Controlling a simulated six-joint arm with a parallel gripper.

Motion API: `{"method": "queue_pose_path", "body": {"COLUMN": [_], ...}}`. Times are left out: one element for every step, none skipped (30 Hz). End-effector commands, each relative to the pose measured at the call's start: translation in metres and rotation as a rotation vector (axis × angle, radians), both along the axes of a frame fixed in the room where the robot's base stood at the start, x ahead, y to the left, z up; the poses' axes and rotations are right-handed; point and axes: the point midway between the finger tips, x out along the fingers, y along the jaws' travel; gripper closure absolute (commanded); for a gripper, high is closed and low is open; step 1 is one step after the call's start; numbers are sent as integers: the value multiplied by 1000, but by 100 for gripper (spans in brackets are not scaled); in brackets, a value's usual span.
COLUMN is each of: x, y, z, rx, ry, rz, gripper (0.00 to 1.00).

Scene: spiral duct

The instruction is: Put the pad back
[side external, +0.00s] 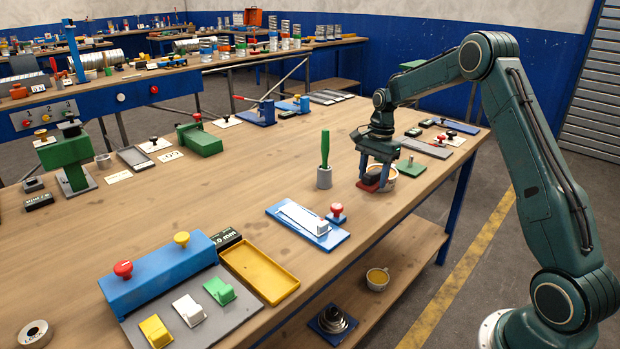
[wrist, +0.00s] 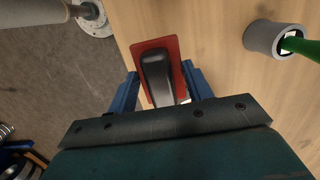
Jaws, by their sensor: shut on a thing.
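The pad, a red plate (wrist: 170,46) with a black rounded grip (wrist: 157,75), is between the blue fingers of my gripper (wrist: 160,88) in the wrist view. My gripper (side external: 376,172) is shut on the pad, pointing down near the right edge of the wooden table in the side view. There the pad (side external: 367,187) shows as a red edge under a black body, low over the wood. I cannot tell whether it touches the table. A cup (side external: 392,181) with an orange rim stands just behind and right of the fingers, partly hidden by them.
A grey holder (side external: 324,179) with a green-handled tool stands left of my gripper. A green plate with a peg (side external: 411,168) lies to the right. A blue tray (side external: 305,233) and red-knobbed stamp (side external: 336,212) lie nearer. Bare wood (side external: 230,190) is free at left.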

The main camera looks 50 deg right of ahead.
Motion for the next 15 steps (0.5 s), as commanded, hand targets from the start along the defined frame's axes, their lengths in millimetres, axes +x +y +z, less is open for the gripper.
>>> {"method": "queue_pose_path", "body": {"x": [-1,0,-1,0,0,0,0,0,0,0,0,0,0,0,0], "y": [1,1,1,1,0,0,0,0,0,0,0,0,0,0,0], "z": [-9,-13,-18,-21,-24,-26,-28,-29,-30,-30,-30,-30,-30,-31,-32], "rx": [2,2,1,1,0,0,0,0,0,0,0,0,0,0,0], "ry": [3,3,3,2,1,0,0,0,0,0,0,0,0,0,1], "rz": [0,0,1,1,1,1,1,1,1,1,1,1,1,1,0], "gripper": [71,71,71,71,71,71,71,71,71,71,71,71,71,71,71]}}
